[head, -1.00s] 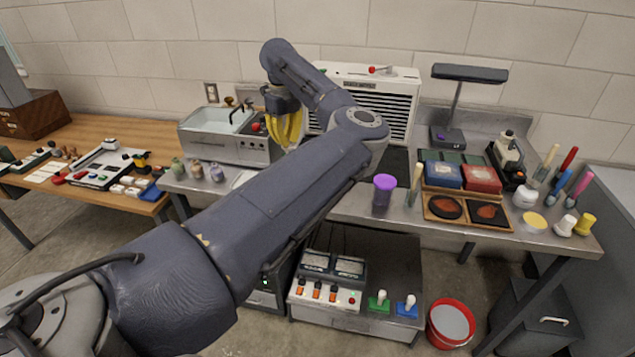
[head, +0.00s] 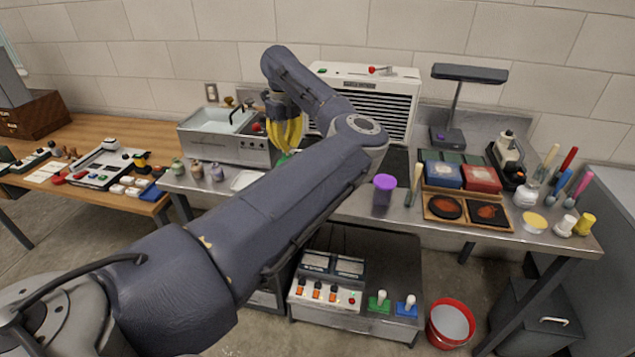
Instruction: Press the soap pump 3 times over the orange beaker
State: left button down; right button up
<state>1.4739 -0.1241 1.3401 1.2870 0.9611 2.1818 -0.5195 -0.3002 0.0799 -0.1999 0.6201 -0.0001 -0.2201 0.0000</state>
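My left arm reaches up across the bench, and its gripper (head: 287,143) points down with yellow fingers close to the front right of the sink unit. A small green thing (head: 283,158) shows just below the fingertips; I cannot tell what it is or whether they touch it. The fingers sit close together, but whether they are open or shut is unclear. I cannot make out the soap pump or the orange beaker; my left forearm covers part of the bench there. My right gripper is not in view.
A sink unit (head: 222,122) stands behind the gripper, with several small bottles (head: 197,171) and a white tray (head: 246,180) left of my forearm. A purple-lidded cup (head: 383,193) stands to its right. A white louvred unit (head: 395,84) stands behind my arm.

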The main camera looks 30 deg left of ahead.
pick_arm(q)
jog(key=shift+r, duration=2.4)
jog(key=shift+f, duration=0.15)
jog(key=shift+f, duration=0.75)
jog(key=shift+f, duration=0.35)
jog(key=shift+f, duration=1.35)
jog(key=shift+r, duration=2.65)
jog(key=shift+f, duration=0.3)
